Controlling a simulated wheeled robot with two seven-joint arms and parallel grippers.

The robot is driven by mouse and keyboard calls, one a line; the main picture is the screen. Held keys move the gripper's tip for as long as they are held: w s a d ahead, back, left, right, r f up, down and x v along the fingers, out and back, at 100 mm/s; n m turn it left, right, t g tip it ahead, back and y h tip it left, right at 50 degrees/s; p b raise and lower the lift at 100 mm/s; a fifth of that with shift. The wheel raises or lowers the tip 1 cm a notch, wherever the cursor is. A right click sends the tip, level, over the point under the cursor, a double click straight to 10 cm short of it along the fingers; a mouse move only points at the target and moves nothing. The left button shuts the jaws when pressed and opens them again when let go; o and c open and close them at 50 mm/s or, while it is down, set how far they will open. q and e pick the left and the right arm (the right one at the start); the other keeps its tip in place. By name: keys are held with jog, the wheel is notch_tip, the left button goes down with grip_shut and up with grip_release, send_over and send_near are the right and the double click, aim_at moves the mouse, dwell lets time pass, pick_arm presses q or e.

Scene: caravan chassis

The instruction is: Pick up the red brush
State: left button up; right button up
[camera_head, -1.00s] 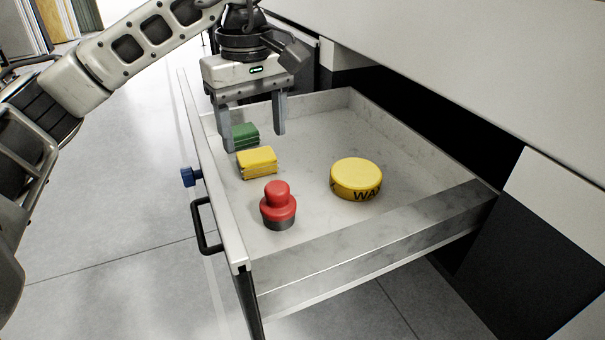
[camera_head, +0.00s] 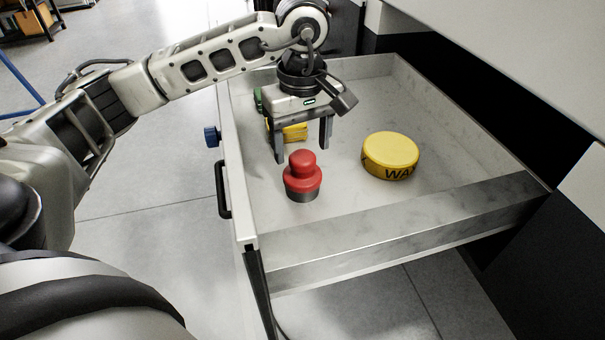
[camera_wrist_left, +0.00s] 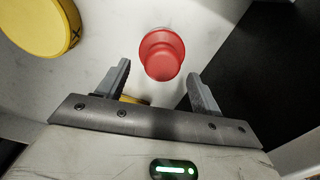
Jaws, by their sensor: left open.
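The red brush (camera_head: 303,176) has a round stepped red knob over a dark base and stands upright in the open drawer (camera_head: 375,222), near its front left corner. My left gripper (camera_head: 302,156) is open and empty, fingers pointing down, just behind and above the brush. In the left wrist view the red brush (camera_wrist_left: 162,54) lies just beyond the gap between the two open fingers (camera_wrist_left: 160,82), apart from both. My right gripper is not in view.
A round yellow wax tin (camera_head: 391,156) stands right of the brush. A yellow block (camera_head: 294,133) and a green block (camera_head: 258,100) lie behind it, partly hidden by my gripper. The drawer has low walls and a black handle (camera_head: 222,190).

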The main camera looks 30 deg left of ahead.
aim_at(302, 155)
pick_arm(q)
notch_tip(302, 155, down, 4)
jog(key=shift+s+d+p, duration=0.1)
jog(key=shift+s+p, duration=0.05)
jog(key=shift+p, duration=0.15)
jog(key=c, duration=0.7)
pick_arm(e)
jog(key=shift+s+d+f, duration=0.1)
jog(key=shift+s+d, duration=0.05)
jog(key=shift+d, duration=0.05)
pick_arm(q)
jog(key=shift+r, duration=0.15)
